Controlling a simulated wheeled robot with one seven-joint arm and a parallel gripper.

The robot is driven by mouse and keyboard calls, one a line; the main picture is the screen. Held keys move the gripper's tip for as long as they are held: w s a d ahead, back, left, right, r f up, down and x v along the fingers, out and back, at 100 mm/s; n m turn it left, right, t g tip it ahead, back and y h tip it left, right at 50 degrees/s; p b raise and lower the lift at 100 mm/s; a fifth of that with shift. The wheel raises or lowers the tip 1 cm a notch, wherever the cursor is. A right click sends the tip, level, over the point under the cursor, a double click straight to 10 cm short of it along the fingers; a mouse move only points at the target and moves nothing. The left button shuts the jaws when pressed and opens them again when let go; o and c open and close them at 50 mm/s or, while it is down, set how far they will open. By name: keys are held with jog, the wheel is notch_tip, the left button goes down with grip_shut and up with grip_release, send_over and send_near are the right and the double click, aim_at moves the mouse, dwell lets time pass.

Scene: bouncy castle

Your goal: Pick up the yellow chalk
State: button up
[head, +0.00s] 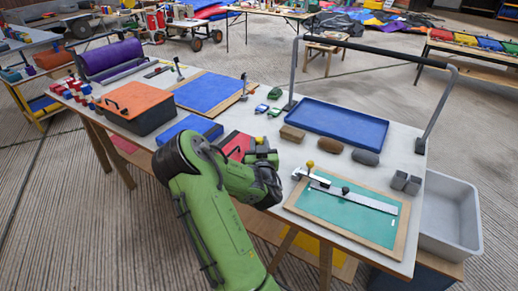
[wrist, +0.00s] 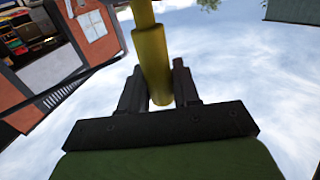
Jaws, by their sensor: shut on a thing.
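The yellow chalk (wrist: 152,62) is a yellow stick, seen in the wrist view between the two dark fingers of my gripper (wrist: 158,75). The gripper is shut on it. The chalk extends beyond the fingertips to the top edge of that view, with sky behind it. In the head view my green arm reaches over the front of the table, and its dark wrist hides part of the tabletop. I cannot make out the chalk or the fingers clearly there.
The white table (head: 405,148) carries a blue tray (head: 335,124), an orange-lidded toolbox (head: 133,103), a green board with a metal ruler (head: 350,212) and several small blocks. A black-and-grey bar frame (head: 375,48) rises over the tray. A grey bin (head: 450,215) stands at the right.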

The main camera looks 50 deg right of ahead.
grip_shut()
notch_tip(320, 180, up, 10)
jog(key=p, duration=1)
jog(key=shift+r, duration=0.2)
jog(key=shift+f, duration=0.15)
